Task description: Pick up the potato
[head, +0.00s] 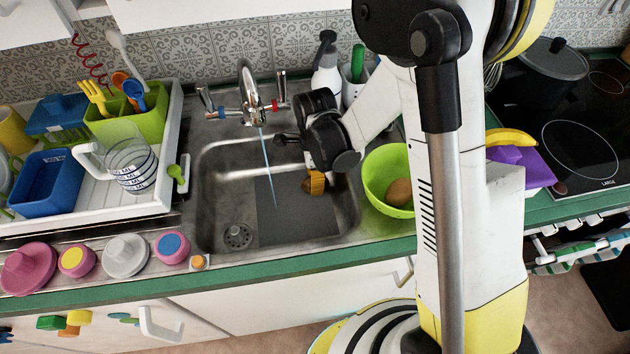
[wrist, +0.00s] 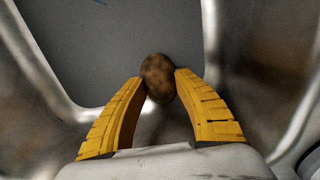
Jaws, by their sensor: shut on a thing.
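The potato is brown and rounded, and in the wrist view the potato (wrist: 158,78) sits between the two yellow fingertips of my gripper (wrist: 159,84). The fingers touch it on both sides, and my gripper is shut on it. In the head view my gripper (head: 316,183) is down inside the sink basin, at its right side, fingers pointing down. The potato is hard to make out there, hidden by the fingers. I cannot tell whether it touches the basin floor. Another brown, rounded thing (head: 399,192) lies in the green bowl (head: 376,178) right of the sink.
The metal sink (head: 208,180) has walls close around my gripper. A running tap (head: 250,95) stands behind it. A white drying rack (head: 172,130) with dishes is left. Cups and lids line the front left edge. A hob (head: 577,150) is far right.

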